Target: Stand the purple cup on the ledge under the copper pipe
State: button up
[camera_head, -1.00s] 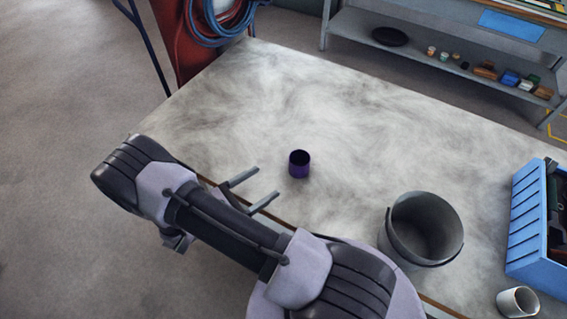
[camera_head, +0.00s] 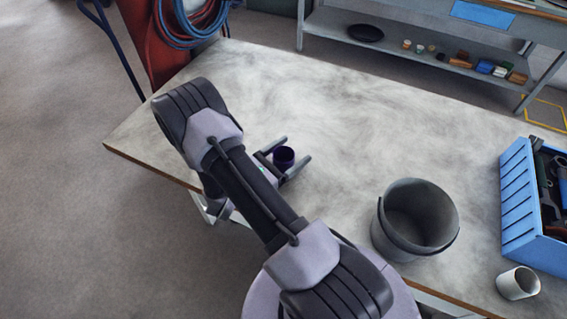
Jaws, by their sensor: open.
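I see no copper pipe and no ledge under one in this view.
A grey bucket (camera_head: 415,222) stands on the table to the right of my gripper. A blue crate of tools (camera_head: 520,200) and a white cup (camera_head: 518,283) are at the right. A shelf unit (camera_head: 400,52) with small items stands behind. The table's back middle is clear.

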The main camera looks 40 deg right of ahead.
jog(key=c, duration=1.7)
